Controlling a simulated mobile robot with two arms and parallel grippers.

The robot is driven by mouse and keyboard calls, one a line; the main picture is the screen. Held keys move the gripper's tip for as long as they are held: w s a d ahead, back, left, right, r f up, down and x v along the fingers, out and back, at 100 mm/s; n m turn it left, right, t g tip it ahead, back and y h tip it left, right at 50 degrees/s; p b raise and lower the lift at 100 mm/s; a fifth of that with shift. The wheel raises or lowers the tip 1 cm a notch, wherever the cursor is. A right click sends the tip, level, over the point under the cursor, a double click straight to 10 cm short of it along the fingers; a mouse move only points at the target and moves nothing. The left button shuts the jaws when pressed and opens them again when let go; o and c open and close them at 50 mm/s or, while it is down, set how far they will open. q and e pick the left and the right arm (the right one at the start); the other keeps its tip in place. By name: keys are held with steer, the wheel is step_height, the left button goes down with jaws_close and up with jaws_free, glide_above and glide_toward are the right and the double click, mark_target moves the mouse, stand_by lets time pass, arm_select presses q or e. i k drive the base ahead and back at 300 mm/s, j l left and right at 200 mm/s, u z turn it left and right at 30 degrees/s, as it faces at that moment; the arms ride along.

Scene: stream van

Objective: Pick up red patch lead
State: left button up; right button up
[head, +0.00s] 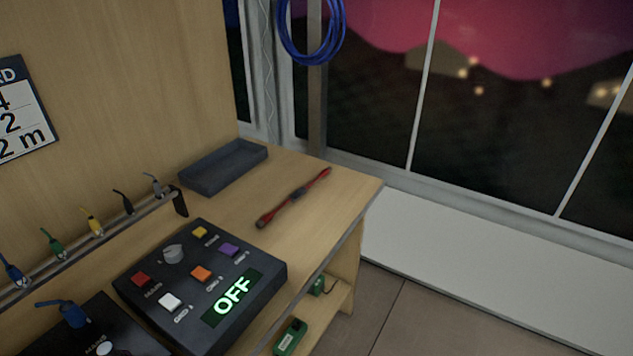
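The red patch lead (318,182) lies on the wooden bench top (345,194), toward its right end. It is a straight red lead with a dark band around its middle and darker ends, lying diagonally. Nothing covers it. Neither of my grippers shows in the head view.
A dark empty tray (224,168) sits behind the lead, against the panel. A black control box (200,290) with coloured buttons and a lit "OFF" display stands in front-left. A rail (90,236) holds several coloured plugs. Green items (290,337) sit on the lower shelf. A blue cable coil (312,60) hangs behind.

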mark_target(263, 220)
steer(key=i+l+u, duration=0.2)
steer(key=u, duration=0.15)
steer(key=i+l+u, duration=0.15)
steer(key=l+u, duration=0.2)
steer(key=i+l+u, duration=0.1)
steer(key=l+u, duration=0.25)
steer(key=l, duration=0.15)
